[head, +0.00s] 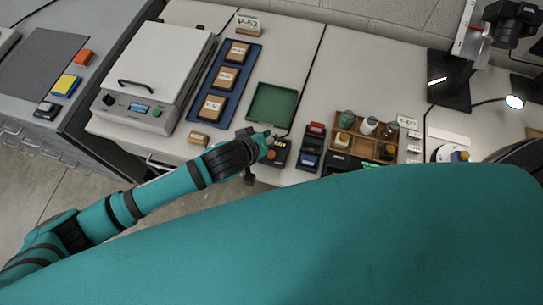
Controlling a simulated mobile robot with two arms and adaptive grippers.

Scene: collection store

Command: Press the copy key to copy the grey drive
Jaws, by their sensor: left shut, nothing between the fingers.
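A small black device (280,155) with an orange round key and a small lit display sits near the front edge of the table; I take it for the copier. My left gripper (268,138) is shut and empty, at the upper left of this device and partly covering it. I cannot tell whether it touches the key. I cannot make out a grey drive for certain; the gripper may hide part of the device. My right gripper is not in view.
A red block (316,129) and a blue block (308,160) are right of the device. A wooden tray (340,151) with bottles stands further right. A green tray (272,104) lies behind. A white lidded machine (163,60) and a blue tray (218,110) are left.

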